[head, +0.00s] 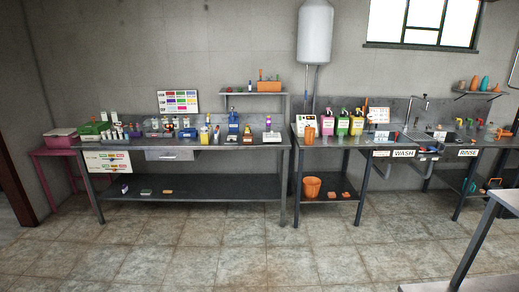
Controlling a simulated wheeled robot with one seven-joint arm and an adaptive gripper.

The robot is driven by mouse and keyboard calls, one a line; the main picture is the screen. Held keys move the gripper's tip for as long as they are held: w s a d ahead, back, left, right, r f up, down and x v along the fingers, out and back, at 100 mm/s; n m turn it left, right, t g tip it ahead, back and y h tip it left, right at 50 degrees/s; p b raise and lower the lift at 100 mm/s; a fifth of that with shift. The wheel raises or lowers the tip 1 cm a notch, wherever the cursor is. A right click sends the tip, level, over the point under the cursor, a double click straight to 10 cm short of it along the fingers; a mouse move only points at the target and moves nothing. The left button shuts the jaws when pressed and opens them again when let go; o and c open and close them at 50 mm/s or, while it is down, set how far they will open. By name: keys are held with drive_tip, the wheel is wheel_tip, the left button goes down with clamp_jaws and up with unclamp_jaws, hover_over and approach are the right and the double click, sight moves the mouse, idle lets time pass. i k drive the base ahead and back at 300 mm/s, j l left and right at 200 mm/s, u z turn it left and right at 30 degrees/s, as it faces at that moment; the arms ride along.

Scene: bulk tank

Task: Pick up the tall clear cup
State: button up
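I cannot single out a tall clear cup in the head view; things on the benches are small and far off. Small pale containers (118,132) stand in a group toward the left end of the long dark workbench (230,146), and some could be clear. My gripper is not in view.
Bottles, a blue device (233,122) and a yellow bottle (204,134) crowd the workbench. A wash bench with sinks stands right, with an orange bucket (312,187) on its lower shelf. A pink table (62,148) stands left. A grey table (508,200) is near right. The tiled floor (200,255) is clear.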

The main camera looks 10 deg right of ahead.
sight(358, 134)
drive_tip(key=i+j, duration=0.1)
drive_tip(key=i, duration=0.35)
drive_tip(key=i+j, duration=0.15)
drive_tip(key=i, duration=0.3)
drive_tip(key=i+j+z, duration=0.1)
drive_tip(key=i, duration=0.35)
drive_tip(key=i+j, duration=0.15)
drive_tip(key=i, duration=0.3)
drive_tip(key=i+l, duration=0.55)
drive_tip(key=i, duration=0.3)
drive_tip(key=i+l+z, duration=0.1)
drive_tip(key=i+l, duration=0.45)
drive_tip(key=i, duration=0.3)
drive_tip(key=i+l, duration=0.15)
drive_tip(key=l, duration=0.2)
drive_tip(key=i+l, duration=0.1)
drive_tip(key=l, duration=0.3)
drive_tip(key=i+l, duration=0.15)
drive_tip(key=l, duration=0.2)
drive_tip(key=i+l, duration=0.15)
drive_tip(key=l, duration=0.2)
drive_tip(key=i+l, duration=0.15)
drive_tip(key=l, duration=0.25)
drive_tip(key=z, duration=0.05)
